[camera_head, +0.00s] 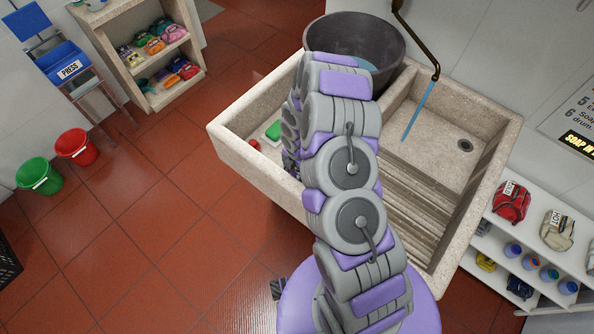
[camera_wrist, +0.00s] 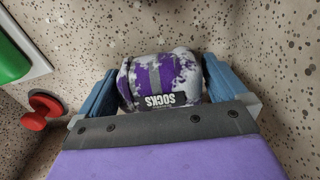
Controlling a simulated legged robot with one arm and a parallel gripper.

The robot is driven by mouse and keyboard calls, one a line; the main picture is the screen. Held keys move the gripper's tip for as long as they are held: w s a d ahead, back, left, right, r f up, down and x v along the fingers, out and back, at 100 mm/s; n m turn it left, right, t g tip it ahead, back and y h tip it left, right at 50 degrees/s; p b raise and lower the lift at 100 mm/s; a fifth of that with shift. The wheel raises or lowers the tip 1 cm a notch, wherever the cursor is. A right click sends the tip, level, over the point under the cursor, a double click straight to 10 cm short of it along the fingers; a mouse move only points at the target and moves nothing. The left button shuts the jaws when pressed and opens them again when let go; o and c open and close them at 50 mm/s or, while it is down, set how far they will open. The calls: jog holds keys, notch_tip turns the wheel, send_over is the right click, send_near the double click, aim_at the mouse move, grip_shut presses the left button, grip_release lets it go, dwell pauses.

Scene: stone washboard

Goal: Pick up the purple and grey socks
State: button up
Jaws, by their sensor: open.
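The purple and grey socks (camera_wrist: 158,78) are a rolled bundle with a dark label reading SOCKS, in the wrist view. They lie on the speckled stone surface of the washboard basin. My gripper (camera_wrist: 158,92) is open, with one blue finger on the left and one on the right of the socks. The fingers are close to the bundle's sides; I cannot tell whether they touch it. In the head view my arm hides the socks and my gripper.
The stone washboard sink (camera_head: 230,142) has a ribbed slope, a running tap (camera_head: 437,72) and a grey tub (camera_head: 318,38) behind. A green block (camera_wrist: 12,60) on a white tray and a red knobbed object (camera_wrist: 40,112) lie left of my gripper. Shelves stand at both sides.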

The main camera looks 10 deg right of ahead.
jog(key=shift+a+r, duration=0.1)
jog(key=shift+a, duration=0.5)
jog(key=c, duration=0.3)
jog(key=shift+d, duration=0.4)
jog(key=c, duration=0.6)
